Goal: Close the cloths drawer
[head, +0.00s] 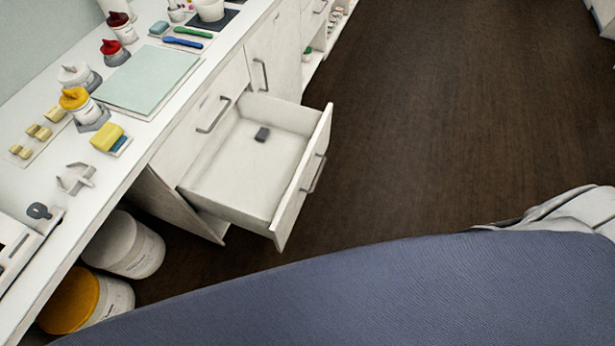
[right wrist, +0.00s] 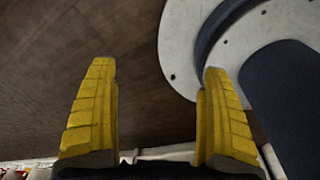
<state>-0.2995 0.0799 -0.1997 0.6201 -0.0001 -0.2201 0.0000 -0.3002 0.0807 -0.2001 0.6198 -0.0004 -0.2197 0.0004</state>
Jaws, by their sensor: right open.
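The cloths drawer (head: 236,166) is a white drawer pulled well out of the cabinet below the counter in the head view. Its front panel (head: 304,182) carries a grey bar handle (head: 314,174) on the outer face. A small dark grey object (head: 262,134) lies inside on the drawer floor; I see no cloths I can make out. My right gripper (right wrist: 158,110) shows in the right wrist view with its two yellow fingers wide apart and nothing between them. The drawer does not show in that view. My left gripper is in neither view.
The white counter (head: 133,165) holds bottles with red, white and yellow tops, a pale green board (head: 148,80) and a yellow sponge (head: 107,137). White tubs (head: 122,245) stand under it. Another closed drawer and a cupboard door adjoin. The dark wooden floor (head: 430,110) right of the drawer is clear.

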